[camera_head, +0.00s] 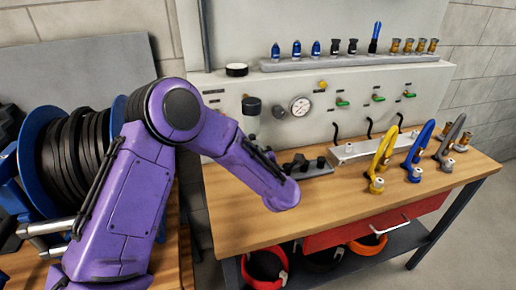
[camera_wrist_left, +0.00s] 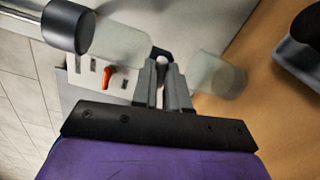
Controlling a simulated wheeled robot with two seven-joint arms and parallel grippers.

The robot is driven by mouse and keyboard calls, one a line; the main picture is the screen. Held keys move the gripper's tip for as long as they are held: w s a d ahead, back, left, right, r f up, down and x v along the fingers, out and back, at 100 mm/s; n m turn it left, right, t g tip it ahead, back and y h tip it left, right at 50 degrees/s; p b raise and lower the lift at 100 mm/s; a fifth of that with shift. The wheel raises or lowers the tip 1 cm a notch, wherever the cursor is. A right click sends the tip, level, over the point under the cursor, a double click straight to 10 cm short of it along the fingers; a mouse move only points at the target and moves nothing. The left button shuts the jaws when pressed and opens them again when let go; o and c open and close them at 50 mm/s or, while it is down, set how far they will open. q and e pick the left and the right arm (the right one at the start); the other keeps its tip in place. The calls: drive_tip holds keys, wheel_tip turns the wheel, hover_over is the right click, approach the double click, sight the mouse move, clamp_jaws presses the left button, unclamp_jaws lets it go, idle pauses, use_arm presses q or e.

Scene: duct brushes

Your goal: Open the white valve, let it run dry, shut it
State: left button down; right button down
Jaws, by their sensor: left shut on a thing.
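In the left wrist view, my left gripper (camera_wrist_left: 163,88) has its fingers close together on a small white knob. The white knob, which looks like the white valve (camera_wrist_left: 163,61), shows just past the fingertips; most of it is hidden. A pale clear bowl with a black end (camera_wrist_left: 112,40) lies to the left of the fingers and another pale cylinder (camera_wrist_left: 215,73) to the right. In the head view, my purple arm hides the left gripper and the valve. A black-topped unit (camera_head: 251,106) shows just behind the arm. My right gripper is not in view.
An orange lever (camera_wrist_left: 108,77) is left of the fingers in the wrist view. On the wooden bench (camera_head: 350,210) stand yellow, blue and grey looped hoses (camera_head: 384,150). A gauge (camera_head: 300,106) and green levers are on the panel. A hose reel (camera_head: 40,140) stands left.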

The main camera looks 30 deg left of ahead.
use_arm(q)
drive_tip(key=shift+m, duration=1)
drive_tip(key=shift+f, duration=0.1)
drive_tip(key=c, duration=1.1)
unclamp_jaws()
drive_tip(key=shift+d, duration=0.1)
drive_tip(key=shift+c, duration=0.2)
drive_tip(key=b+v, duration=0.2)
drive_tip(key=v, duration=0.8)
drive_tip(key=shift+d, duration=0.15)
